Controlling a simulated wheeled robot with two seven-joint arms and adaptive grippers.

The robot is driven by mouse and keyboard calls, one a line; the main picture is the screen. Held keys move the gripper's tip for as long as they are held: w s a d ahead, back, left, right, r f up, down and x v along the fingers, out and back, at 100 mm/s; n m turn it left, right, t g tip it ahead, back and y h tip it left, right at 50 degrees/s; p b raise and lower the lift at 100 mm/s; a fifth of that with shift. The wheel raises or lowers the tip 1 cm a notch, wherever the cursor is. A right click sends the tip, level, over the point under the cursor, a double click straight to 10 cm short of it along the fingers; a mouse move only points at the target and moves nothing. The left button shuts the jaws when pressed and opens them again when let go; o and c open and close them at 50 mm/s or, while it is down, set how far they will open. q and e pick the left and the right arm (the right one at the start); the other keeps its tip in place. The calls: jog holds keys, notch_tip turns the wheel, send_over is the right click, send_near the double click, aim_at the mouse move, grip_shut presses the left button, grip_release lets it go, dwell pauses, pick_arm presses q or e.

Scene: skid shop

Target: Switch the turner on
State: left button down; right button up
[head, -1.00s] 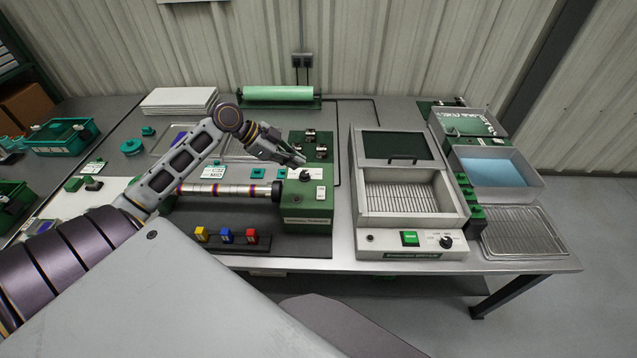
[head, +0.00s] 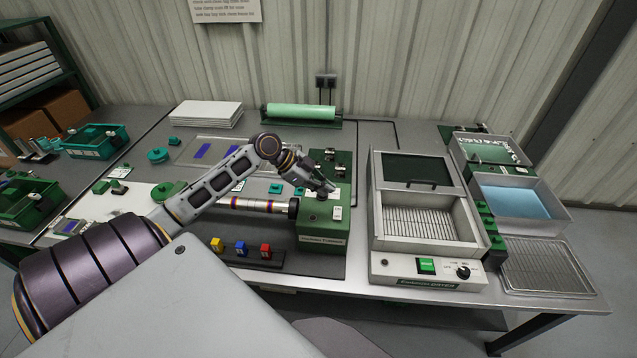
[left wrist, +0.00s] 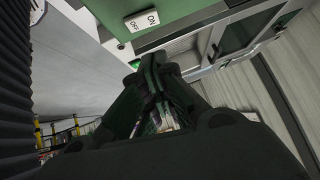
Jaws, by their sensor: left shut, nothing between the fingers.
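The turner (head: 322,230) is a green box on a dark mat, with a banded horizontal rod (head: 255,204) running out of its left side. A white ON/OFF switch plate (head: 337,213) is on its top near the right edge. The plate also shows near the top of the left wrist view (left wrist: 143,20), with its lettering readable. My left gripper (head: 330,189) is over the turner's top, just behind the switch plate, shut and empty. Its fingertips show together in the left wrist view (left wrist: 153,68), apart from the plate in the picture. My right gripper is not in view.
A grey dryer (head: 425,270) with a green button stands close to the turner's right. Yellow, blue and red small blocks (head: 240,250) sit in front of the rod. A green roll (head: 300,111) lies behind. Trays (head: 520,190) fill the right end.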

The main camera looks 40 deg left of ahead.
aim_at(335, 211)
pick_arm(q)
jog(key=p+x, duration=0.1)
jog(key=x, duration=0.4)
jog(key=shift+w+d+f, duration=0.1)
jog(key=shift+d, duration=0.05)
notch_tip(335, 211, down, 2)
jog(key=shift+w, duration=0.1)
jog(key=shift+w+a+f+p, duration=0.1)
jog(key=shift+f+p, duration=0.05)
jog(key=shift+f, duration=0.35)
jog(key=shift+a+f+p, duration=0.1)
jog(key=shift+f+p, duration=0.05)
jog(key=shift+f, duration=0.35)
